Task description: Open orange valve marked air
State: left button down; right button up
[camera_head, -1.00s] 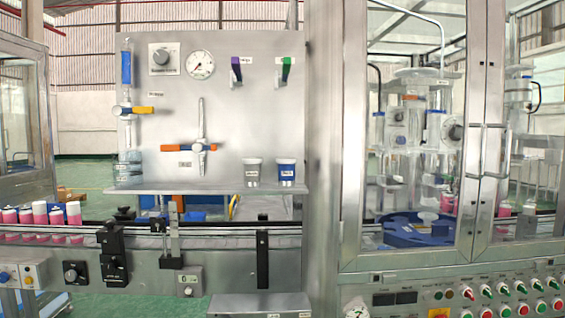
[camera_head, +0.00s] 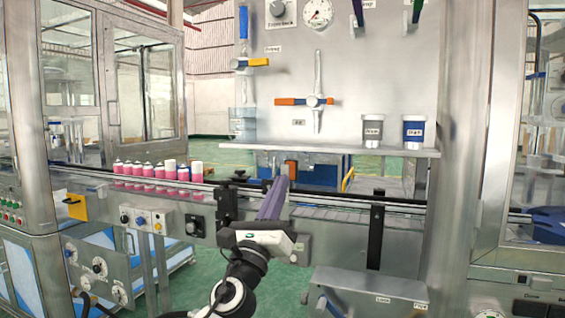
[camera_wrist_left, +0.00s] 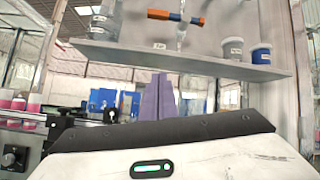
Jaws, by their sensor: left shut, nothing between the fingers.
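The orange-handled valve (camera_head: 290,101) is on the upright steel panel. The valve also shows at the top of the left wrist view (camera_wrist_left: 172,16). My left gripper (camera_head: 279,184) is shut and empty, its purple fingers pointing up, in front of the conveyor and below the valve and shelf. Its fingers also show in the left wrist view (camera_wrist_left: 158,92). My right gripper is not in view.
A steel shelf (camera_head: 330,149) juts out below the valve, holding a grey cup (camera_head: 372,131) and a blue cup (camera_head: 413,134). A yellow-handled valve (camera_head: 255,62) is at upper left. Pink cans (camera_head: 150,172) stand on the conveyor at left. A black post (camera_head: 376,230) rises right of my gripper.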

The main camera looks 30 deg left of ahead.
aim_at(297, 102)
pick_arm(q)
notch_tip(297, 102, up, 8)
jog(key=s+a+m+t+y, duration=0.1)
jog(key=s+m+t, duration=0.1)
jog(key=m, duration=0.1)
jog(key=p+x, duration=0.1)
jog(key=x, duration=0.8)
jog(key=shift+w, duration=0.45)
jog(key=shift+a+f, duration=0.1)
